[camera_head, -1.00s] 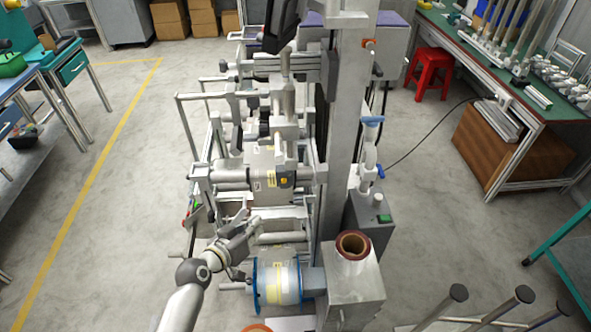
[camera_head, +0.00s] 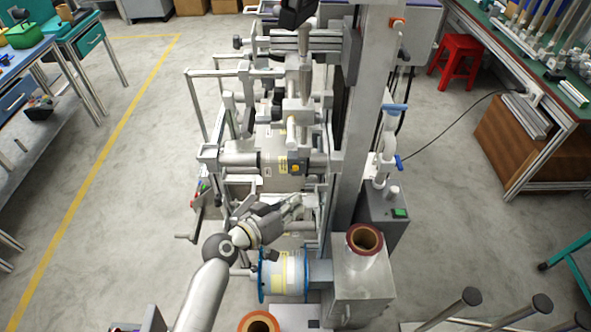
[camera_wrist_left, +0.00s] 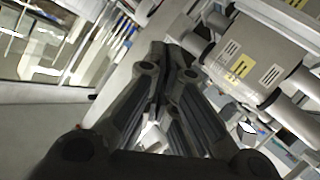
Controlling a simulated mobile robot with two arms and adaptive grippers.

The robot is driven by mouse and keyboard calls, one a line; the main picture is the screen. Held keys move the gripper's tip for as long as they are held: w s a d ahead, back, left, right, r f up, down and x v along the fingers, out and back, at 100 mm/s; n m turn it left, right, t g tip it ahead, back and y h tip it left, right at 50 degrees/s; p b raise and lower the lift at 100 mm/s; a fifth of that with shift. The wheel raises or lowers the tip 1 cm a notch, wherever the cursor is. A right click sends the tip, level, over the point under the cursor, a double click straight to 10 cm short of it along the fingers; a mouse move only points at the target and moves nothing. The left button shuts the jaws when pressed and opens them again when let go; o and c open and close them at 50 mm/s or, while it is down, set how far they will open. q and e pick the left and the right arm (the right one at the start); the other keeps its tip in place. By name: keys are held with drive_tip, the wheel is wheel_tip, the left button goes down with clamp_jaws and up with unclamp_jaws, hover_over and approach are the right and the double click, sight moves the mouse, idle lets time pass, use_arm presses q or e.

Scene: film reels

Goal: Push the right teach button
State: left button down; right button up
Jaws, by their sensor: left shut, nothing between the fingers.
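My left gripper (camera_head: 293,206) reaches in from the bottom of the head view, over the front of the grey film-winding machine (camera_head: 265,142). Its dark fingers point right; they are shut and empty, and fill the middle of the left wrist view (camera_wrist_left: 168,62). I cannot pick out a teach button for sure. A small panel with red and green spots (camera_head: 201,188) sits on the machine's left side, left of the gripper. A yellow spot (camera_head: 296,168) shows on the roller unit just above the fingers. My right gripper is not in view.
A blue-flanged reel (camera_head: 284,276) lies below the gripper. A tall grey column (camera_head: 362,120) rises to its right. A grey box with a green button (camera_head: 399,213) stands beyond the column. Floor to the left is clear.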

sight(295, 168)
use_arm(q)
drive_tip(key=w+b, duration=0.2)
drive_tip(key=w, duration=0.4)
drive_tip(key=shift+w, duration=0.15)
idle(0.6)
drive_tip(key=shift+w, duration=0.1)
idle(0.6)
drive_tip(key=shift+w+b, duration=0.3)
drive_tip(key=shift+w, duration=0.05)
